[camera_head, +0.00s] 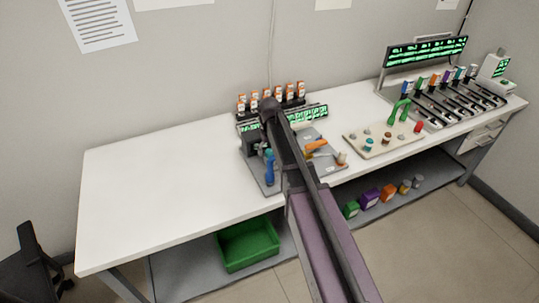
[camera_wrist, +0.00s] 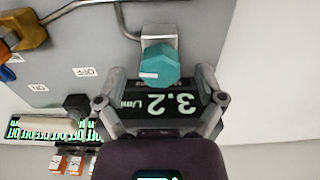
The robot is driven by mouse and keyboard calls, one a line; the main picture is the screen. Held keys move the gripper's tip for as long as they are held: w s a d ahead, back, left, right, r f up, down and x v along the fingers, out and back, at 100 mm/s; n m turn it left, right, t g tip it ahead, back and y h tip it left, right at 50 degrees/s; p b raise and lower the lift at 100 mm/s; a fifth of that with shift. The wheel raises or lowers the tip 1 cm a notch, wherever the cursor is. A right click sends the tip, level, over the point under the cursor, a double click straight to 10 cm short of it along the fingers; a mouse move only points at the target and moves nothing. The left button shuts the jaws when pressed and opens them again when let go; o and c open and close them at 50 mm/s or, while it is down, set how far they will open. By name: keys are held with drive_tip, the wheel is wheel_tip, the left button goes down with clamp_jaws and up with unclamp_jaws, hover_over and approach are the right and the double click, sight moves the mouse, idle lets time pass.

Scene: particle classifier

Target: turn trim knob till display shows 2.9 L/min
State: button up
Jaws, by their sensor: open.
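The teal trim knob (camera_wrist: 158,65) shows at the top middle of the wrist view, on a pale metal fitting, with a white mark on its face. The display (camera_wrist: 165,104) beside it appears upside down and reads 3.2 L/min. My gripper (camera_wrist: 160,78) is open, with one finger on each side of the knob and the display. I cannot tell whether either finger touches the knob. In the head view my arm covers much of the panel (camera_head: 262,183), and the knob and display cannot be made out there.
A strip of green OFF readouts (camera_wrist: 45,128) and orange-white bottles (camera_wrist: 60,163) are at lower left. In the head view, a knob board (camera_head: 385,148) stands to the right. The table's left side (camera_head: 150,195) is clear.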

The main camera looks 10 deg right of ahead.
drive_tip(key=shift+f, duration=0.25)
drive_tip(key=c, duration=1.2)
drive_tip(key=shift+o, duration=0.2)
drive_tip(key=shift+m, duration=2.9)
